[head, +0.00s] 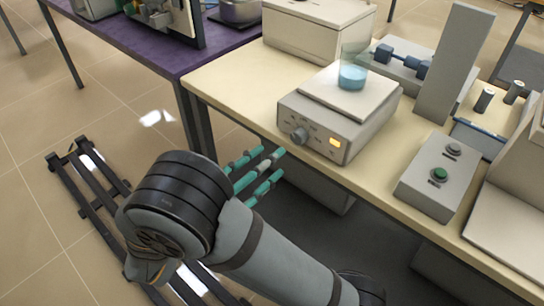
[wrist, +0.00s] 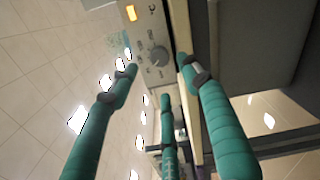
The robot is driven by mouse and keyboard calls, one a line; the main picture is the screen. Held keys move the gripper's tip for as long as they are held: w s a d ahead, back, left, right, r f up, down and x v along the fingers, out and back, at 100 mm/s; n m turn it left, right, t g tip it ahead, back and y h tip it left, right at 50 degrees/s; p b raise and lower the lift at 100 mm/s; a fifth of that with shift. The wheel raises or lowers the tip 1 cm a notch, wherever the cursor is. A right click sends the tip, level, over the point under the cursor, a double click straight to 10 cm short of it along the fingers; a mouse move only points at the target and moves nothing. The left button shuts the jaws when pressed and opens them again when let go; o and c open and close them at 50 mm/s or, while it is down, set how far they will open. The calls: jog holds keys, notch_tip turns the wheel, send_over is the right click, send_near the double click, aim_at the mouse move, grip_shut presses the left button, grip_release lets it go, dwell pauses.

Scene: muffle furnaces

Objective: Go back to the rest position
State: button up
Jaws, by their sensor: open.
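My gripper (head: 264,170) has teal fingers with grey bands. In the head view it hangs in front of the bench's front edge, below and left of the hotplate. In the wrist view its three fingers (wrist: 160,85) are spread and nothing is between them. The grey hotplate (head: 318,135) stands on the cream bench top (head: 228,88), with a knob and a lit orange display on its front. The hotplate's front panel also shows in the wrist view (wrist: 155,25), beyond the fingers and apart from them. A beaker of blue liquid (head: 352,75) stands upright on the hotplate.
A grey control box (head: 438,180) with a green button sits right of the hotplate. A tall grey post (head: 455,60) and a blue-framed rack (head: 478,138) are behind it. A purple table (head: 150,45) adjoins at the back left. Dark floor rails (head: 88,190) run at left.

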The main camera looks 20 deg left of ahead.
aim_at(295, 140)
jog(key=shift+x, duration=3.75)
